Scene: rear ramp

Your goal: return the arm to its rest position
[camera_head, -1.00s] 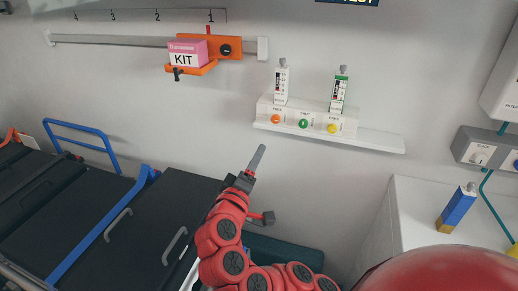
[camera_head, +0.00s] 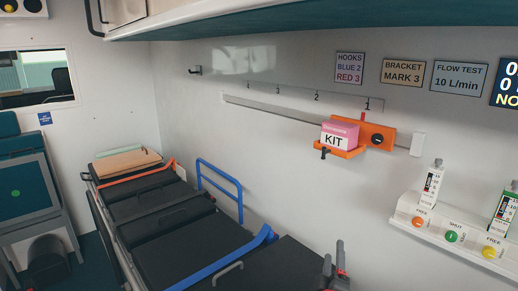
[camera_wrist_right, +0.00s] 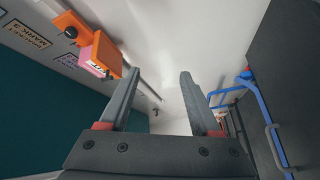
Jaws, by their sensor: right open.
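My right gripper (camera_head: 338,262) shows at the bottom right of the head view, with its grey fingers pointing up and red parts below them. In the right wrist view its two fingers (camera_wrist_right: 156,100) stand wide apart with nothing between them. The gripper is below the orange bracket (camera_head: 378,138) on the wall rail and apart from it. The bracket carries a pink and white KIT box (camera_head: 338,135). Most of my right arm is outside the head view. My left gripper is not in view.
A black stretcher (camera_head: 190,222) with blue side rails (camera_head: 219,187) lies at the lower left and middle. A wall shelf (camera_head: 452,245) with flow meters stands at the right. A cabinet (camera_head: 250,18) overhangs at the top. The wall between rail and stretcher is clear.

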